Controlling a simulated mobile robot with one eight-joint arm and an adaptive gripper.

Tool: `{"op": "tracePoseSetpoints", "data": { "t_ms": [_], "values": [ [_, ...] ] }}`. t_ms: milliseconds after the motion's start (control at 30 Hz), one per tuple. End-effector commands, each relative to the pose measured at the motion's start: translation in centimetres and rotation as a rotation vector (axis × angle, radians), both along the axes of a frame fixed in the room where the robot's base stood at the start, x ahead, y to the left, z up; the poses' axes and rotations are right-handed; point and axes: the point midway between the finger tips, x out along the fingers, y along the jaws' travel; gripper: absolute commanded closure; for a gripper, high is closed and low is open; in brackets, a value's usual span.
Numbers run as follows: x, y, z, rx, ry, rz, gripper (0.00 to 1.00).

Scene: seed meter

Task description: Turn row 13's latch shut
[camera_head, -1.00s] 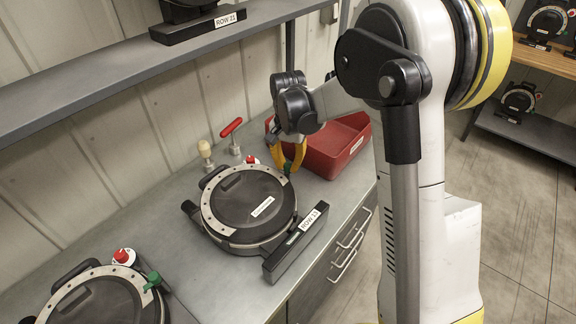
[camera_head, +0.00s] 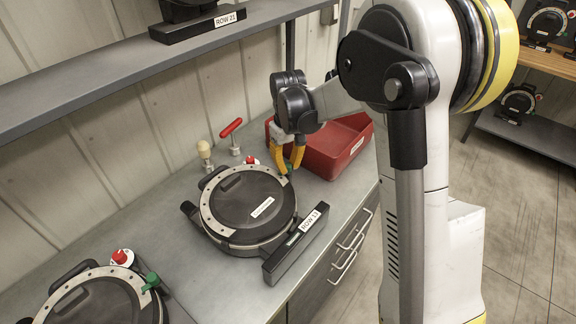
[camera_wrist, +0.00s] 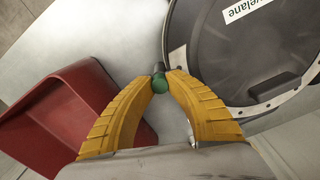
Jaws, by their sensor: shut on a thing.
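The row 13 meter (camera_head: 250,205) is a round black unit with a light dotted rim, lying on the bench with a "ROW 13" label (camera_head: 309,221) at its front right. Its green latch (camera_head: 287,169) is at the rim's upper right, partly hidden by my fingers. My gripper (camera_head: 289,160) has yellow fingers pointing down at the latch. In the wrist view my gripper (camera_wrist: 163,80) is shut on the green latch (camera_wrist: 160,80), with a fingertip on either side of it. The meter's black lid (camera_wrist: 240,50) fills the upper right there.
A red bin (camera_head: 335,145) stands just behind my gripper, and it shows at left in the wrist view (camera_wrist: 50,120). A red T-handle tool (camera_head: 231,128) and a wooden-knobbed tool (camera_head: 204,150) stand near the wall. Another meter (camera_head: 100,300) is at lower left, and a shelf (camera_head: 120,65) hangs above.

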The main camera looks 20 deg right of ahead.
Motion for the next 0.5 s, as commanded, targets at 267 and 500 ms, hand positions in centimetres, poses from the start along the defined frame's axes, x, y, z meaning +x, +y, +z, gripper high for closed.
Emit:
{"op": "tracePoseSetpoints", "data": {
  "t_ms": [267,500],
  "values": [
    [0.0,0.0,0.0,0.0,0.0,0.132,1.0],
    [0.0,0.0,0.0,0.0,0.0,0.177,1.0]
  ]
}}
